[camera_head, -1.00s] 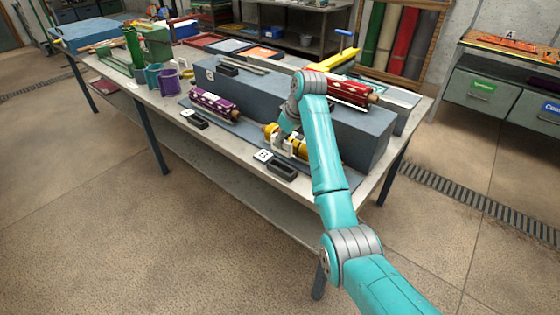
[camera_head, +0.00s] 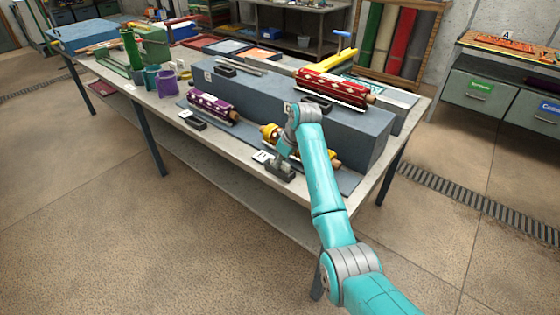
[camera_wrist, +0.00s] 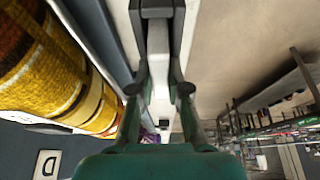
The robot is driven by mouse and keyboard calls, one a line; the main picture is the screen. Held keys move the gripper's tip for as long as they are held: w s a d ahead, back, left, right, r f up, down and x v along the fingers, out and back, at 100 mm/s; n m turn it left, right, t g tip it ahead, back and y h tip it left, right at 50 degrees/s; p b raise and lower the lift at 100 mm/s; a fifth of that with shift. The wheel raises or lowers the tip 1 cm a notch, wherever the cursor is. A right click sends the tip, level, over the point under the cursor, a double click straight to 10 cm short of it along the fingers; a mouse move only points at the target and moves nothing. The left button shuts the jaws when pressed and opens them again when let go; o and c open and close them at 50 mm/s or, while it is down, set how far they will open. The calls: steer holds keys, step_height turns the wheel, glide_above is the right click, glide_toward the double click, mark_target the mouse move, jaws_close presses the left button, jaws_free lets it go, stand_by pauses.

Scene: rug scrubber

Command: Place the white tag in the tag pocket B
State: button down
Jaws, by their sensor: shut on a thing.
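My gripper (camera_head: 283,163) is low at the front edge of the workbench, over the dark front-right pocket (camera_head: 281,173). A small white card (camera_head: 262,156) sits at this pocket's left; its letter is too small to read surely. In the wrist view my gripper (camera_wrist: 162,88) is shut on a narrow pale piece (camera_wrist: 158,70), which appears to be the white tag. Its far end meets a grey, dark-sided block (camera_wrist: 157,10), apparently the pocket; how deep it sits I cannot tell. A yellow roll (camera_wrist: 45,70) lies close on the left, apart from the fingers.
The yellow roll (camera_head: 269,132) lies behind my gripper, against a long grey block (camera_head: 245,90) bearing a red roll (camera_head: 330,86). A purple roll (camera_head: 212,106) and another dark pocket (camera_head: 193,120) are to the left. A D card (camera_wrist: 47,164) shows beyond the yellow roll.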

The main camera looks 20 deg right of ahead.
steer(key=c, duration=1.1)
jaws_free()
steer(key=shift+c, duration=0.2)
steer(key=v, duration=1.2)
